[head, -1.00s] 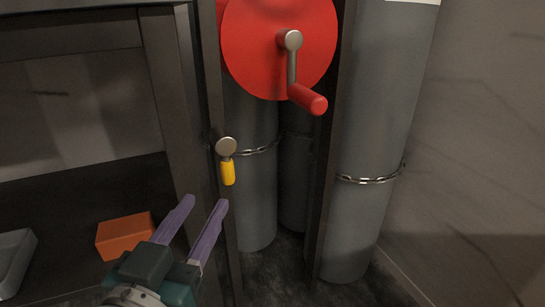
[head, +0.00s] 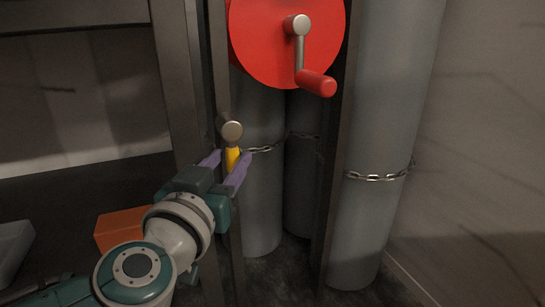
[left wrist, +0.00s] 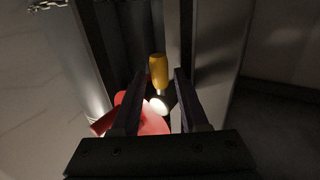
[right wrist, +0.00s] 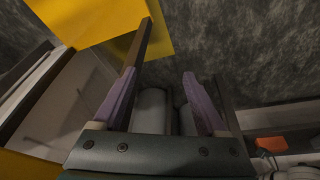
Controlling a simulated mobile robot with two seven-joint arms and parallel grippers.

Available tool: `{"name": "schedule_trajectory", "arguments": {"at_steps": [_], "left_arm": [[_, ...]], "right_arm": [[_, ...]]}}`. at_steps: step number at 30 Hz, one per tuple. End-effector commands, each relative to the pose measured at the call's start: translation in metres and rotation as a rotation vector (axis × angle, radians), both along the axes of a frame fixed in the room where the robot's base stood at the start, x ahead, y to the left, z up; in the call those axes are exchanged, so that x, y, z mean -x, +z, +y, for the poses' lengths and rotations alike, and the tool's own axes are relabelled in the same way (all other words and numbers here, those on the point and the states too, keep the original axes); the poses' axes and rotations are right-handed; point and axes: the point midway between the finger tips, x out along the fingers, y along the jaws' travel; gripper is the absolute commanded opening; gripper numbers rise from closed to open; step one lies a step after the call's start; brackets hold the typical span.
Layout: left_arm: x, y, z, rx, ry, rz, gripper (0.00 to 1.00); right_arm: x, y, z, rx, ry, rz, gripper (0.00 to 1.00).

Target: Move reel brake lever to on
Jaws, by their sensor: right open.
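The reel brake lever has a round grey hub (head: 230,131) on the dark post, and its yellow handle (head: 233,156) hangs down below the hub. My left gripper (head: 228,161) is at the handle, with one purple finger on each side of it. In the left wrist view the yellow handle (left wrist: 158,70) stands between the fingers with a gap on both sides, so the gripper (left wrist: 160,78) is open. The lower handle is partly hidden in the head view. My right gripper (right wrist: 158,82) is open and empty, away from the lever.
A red reel (head: 285,45) with a red-handled crank (head: 316,83) is above and right of the lever. Grey cylinders (head: 375,130) held by chains (head: 376,177) stand behind and to the right. An orange block (head: 118,228) and a grey tray (head: 12,248) lie at lower left.

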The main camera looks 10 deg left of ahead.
Motion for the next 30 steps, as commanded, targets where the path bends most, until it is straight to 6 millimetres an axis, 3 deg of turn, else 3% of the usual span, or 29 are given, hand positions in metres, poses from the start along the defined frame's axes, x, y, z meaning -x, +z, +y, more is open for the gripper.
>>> {"name": "schedule_trajectory", "arguments": {"at_steps": [2,11,23,30], "left_arm": [[0.0,0.0,0.0,0.0,0.0,0.0,0.34],[0.0,0.0,0.0,0.0,0.0,0.0,0.01],[0.0,-0.002,-0.001,0.008,0.0,-0.005,0.0],[-0.002,-0.007,-0.004,0.08,0.0,-0.054,0.0]], "right_arm": [[0.0,0.0,0.0,0.0,0.0,-0.001,0.75],[-0.001,0.0,0.0,0.0,0.0,-0.002,0.75],[-0.001,-0.003,0.0,0.0,0.0,-0.002,0.75],[-0.001,-0.021,0.0,0.0,0.0,-0.002,0.75]]}}
